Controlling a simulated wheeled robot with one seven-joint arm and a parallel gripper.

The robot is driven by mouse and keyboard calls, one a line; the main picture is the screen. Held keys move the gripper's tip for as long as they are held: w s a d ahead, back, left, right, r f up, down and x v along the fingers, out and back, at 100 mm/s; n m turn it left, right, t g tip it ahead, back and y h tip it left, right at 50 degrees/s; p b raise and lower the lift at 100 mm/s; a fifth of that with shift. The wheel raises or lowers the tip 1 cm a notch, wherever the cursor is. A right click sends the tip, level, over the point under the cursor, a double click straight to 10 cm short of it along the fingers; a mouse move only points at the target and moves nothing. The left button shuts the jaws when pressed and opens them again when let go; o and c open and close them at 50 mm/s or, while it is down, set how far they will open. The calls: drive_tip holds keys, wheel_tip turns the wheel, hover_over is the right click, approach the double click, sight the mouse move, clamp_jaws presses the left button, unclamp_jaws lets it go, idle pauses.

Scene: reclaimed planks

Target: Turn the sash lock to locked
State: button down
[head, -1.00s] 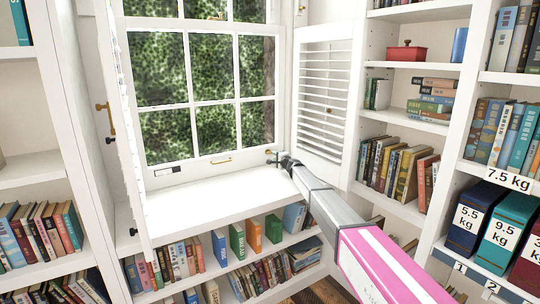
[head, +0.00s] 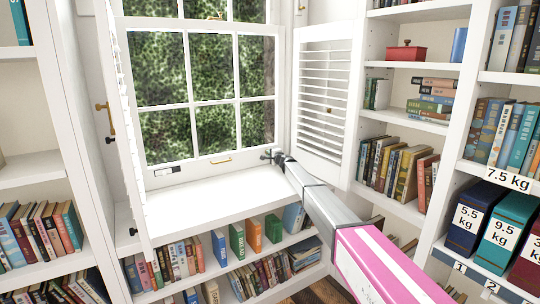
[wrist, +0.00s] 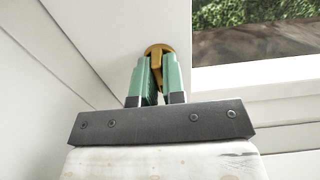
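The sash lock (wrist: 158,50) is a small brass fitting with a round base and a lever on white woodwork beside the glass in the wrist view. My gripper (wrist: 157,68) has its green fingers on both sides of the lever, close together, and looks shut on it. The fingers partly cover the fitting, so the lever's exact angle is hard to tell. In the head view my gripper (head: 270,156) is at the lower right corner of the window (head: 205,105), and I cannot make out the lock there.
A brass handle (head: 222,160) sits on the window's bottom rail, left of my gripper. A white sill (head: 215,200) below is clear. A louvred shutter (head: 325,95) stands close on the right. Bookshelves (head: 395,205) flank the window, and a small plate (head: 167,171) is at its lower left.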

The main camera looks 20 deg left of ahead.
drive_tip(key=shift+m, duration=0.5)
drive_tip(key=m, duration=1.3)
drive_tip(key=shift+m, duration=2.2)
drive_tip(key=c, duration=1.2)
unclamp_jaws()
